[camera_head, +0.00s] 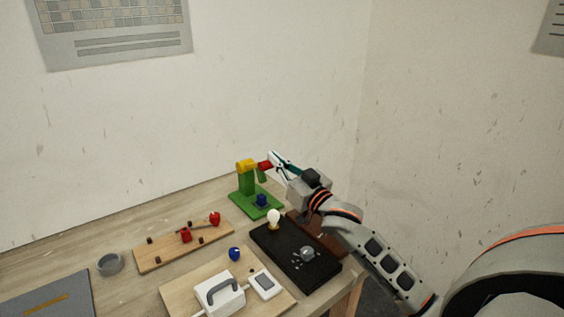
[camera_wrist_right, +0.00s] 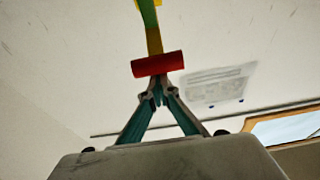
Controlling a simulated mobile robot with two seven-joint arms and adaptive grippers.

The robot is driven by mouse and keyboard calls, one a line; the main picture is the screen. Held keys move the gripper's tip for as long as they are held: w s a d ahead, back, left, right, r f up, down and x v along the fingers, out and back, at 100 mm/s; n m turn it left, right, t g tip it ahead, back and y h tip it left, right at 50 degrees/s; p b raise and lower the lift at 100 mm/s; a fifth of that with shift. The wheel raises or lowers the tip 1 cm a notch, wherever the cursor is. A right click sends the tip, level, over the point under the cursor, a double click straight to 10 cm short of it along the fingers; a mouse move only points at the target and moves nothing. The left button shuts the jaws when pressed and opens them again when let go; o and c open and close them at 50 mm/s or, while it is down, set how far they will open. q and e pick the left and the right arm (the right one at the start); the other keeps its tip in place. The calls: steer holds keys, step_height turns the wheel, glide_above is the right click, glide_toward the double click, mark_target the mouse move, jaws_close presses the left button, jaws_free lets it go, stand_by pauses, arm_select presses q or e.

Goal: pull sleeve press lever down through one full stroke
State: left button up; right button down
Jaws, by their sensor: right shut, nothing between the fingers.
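The sleeve press stands at the back of the table, with a green base (camera_head: 256,205), a green post and a yellow head (camera_head: 247,166). Its lever has a red handle (camera_head: 265,166) that sticks out to the right at the height of the head. A small blue block (camera_head: 262,200) sits on the base. My right gripper (camera_head: 273,159) is shut and empty at the red handle. In the right wrist view the shut fingertips (camera_wrist_right: 158,86) lie just below the red handle (camera_wrist_right: 158,64); I cannot tell whether they touch it. My left gripper is not in view.
A black tray (camera_head: 268,240) with a bulb (camera_head: 273,219) lies in front of the press. A wooden board (camera_head: 155,258) with red pieces, a grey ring (camera_head: 110,264), a blue piece (camera_head: 235,254) and a white case (camera_head: 219,293) lie nearby. The wall is close behind.

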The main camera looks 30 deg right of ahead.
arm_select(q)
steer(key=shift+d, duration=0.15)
arm_select(e)
steer(key=f, duration=0.1)
steer(key=s+f, duration=0.1)
steer(key=f, duration=0.1)
steer(key=s+f, duration=0.1)
steer(key=f, duration=0.1)
steer(key=shift+d, duration=0.1)
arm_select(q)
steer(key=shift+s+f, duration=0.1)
arm_select(e)
steer(key=shift+r, duration=0.15)
